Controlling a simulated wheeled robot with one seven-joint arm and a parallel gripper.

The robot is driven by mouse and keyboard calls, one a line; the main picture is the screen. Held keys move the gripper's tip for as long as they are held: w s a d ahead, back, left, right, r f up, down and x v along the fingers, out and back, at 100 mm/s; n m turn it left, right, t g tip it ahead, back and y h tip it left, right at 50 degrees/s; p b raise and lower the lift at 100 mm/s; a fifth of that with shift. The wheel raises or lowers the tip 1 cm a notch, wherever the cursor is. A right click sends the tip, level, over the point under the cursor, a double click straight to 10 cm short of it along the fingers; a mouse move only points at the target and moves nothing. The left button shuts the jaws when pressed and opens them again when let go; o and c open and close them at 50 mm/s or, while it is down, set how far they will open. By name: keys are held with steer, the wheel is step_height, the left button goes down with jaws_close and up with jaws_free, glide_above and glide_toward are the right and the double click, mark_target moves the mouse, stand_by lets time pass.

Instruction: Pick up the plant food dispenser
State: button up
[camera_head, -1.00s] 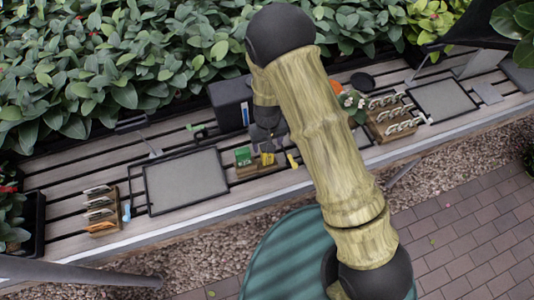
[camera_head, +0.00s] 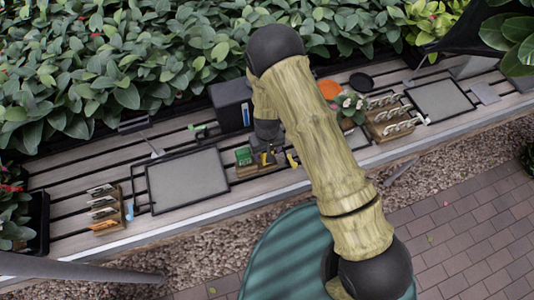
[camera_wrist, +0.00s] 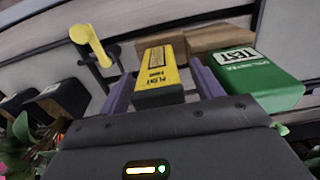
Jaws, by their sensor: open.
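The plant food dispenser is a yellow box with a dark end and "PLANT" lettering; in the wrist view (camera_wrist: 160,74) it lies between my two purple fingers. My gripper (camera_wrist: 160,84) is open, one finger on each side of it, and I cannot tell whether either finger touches it. In the head view the yellow dispenser (camera_head: 266,159) shows just below my dark gripper (camera_head: 268,143), on the bench beside a green box (camera_head: 243,155). The green box, marked "TEST", is right of my right finger in the wrist view (camera_wrist: 255,78).
A wooden holder (camera_wrist: 218,38) stands behind the boxes. A yellow-headed tool (camera_wrist: 90,44) is close to my left finger. On the slatted bench are a dark bin (camera_head: 232,103), a grey framed pad (camera_head: 188,180) and a potted plant (camera_head: 352,106). An orange disc (camera_head: 330,89) lies at the back.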

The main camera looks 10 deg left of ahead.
steer(key=c, duration=1.2)
steer(key=shift+o, duration=0.2)
steer(key=shift+r, duration=0.1)
step_height(320, 180, up, 10)
steer(key=shift+f+b, duration=0.1)
steer(key=shift+b, duration=1.15)
